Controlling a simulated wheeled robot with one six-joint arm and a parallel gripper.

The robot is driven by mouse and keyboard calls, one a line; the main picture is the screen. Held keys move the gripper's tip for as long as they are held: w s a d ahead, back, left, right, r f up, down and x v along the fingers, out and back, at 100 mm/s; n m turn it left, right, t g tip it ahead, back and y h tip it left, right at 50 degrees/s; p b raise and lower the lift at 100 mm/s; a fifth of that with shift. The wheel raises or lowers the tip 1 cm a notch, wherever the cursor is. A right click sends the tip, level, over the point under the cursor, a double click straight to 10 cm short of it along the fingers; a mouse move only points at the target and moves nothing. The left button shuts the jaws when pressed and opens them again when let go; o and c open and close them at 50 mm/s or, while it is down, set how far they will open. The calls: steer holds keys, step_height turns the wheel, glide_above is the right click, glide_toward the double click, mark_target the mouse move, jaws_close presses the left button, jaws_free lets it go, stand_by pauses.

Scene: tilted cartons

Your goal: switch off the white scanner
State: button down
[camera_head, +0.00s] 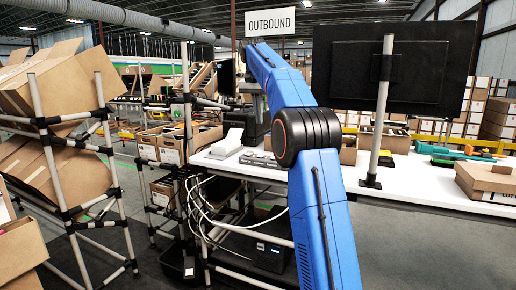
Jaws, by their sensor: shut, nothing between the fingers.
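A small white device (228,143) stands on the white table (415,182), left of my blue arm. It looks like the white scanner, but its details and any switch are too small to make out. My arm rises from the bottom, bends at a black elbow joint and reaches away over the table. Its far end comes down near dark equipment behind the white device. I cannot make out my gripper's fingers there.
A low grey unit (260,160) lies beside the white device. A black monitor (430,70) on a pole stands at the right. An open carton (488,182) is at the table's right. Racks with tilted cartons (62,90) fill the left. White cables (205,205) hang below the table.

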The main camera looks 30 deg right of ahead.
steer(key=shift+f, duration=0.1)
glide_above(261, 155)
steer(key=s, duration=0.1)
steer(key=f, duration=1.1)
steer(key=shift+a+f, duration=0.35)
steer(key=shift+f, duration=0.05)
steer(key=shift+s+f, duration=0.1)
steer(key=shift+f, duration=0.75)
steer(key=shift+a, duration=0.1)
steer(key=shift+s+a+f+t+h, duration=0.15)
steer(key=shift+f+t+h, duration=0.2)
steer(key=shift+h, duration=0.15)
steer(key=shift+w+d+r, duration=0.2)
steer(key=shift+w+d, duration=0.3)
steer(key=shift+d, duration=0.1)
steer(key=shift+r, duration=0.1)
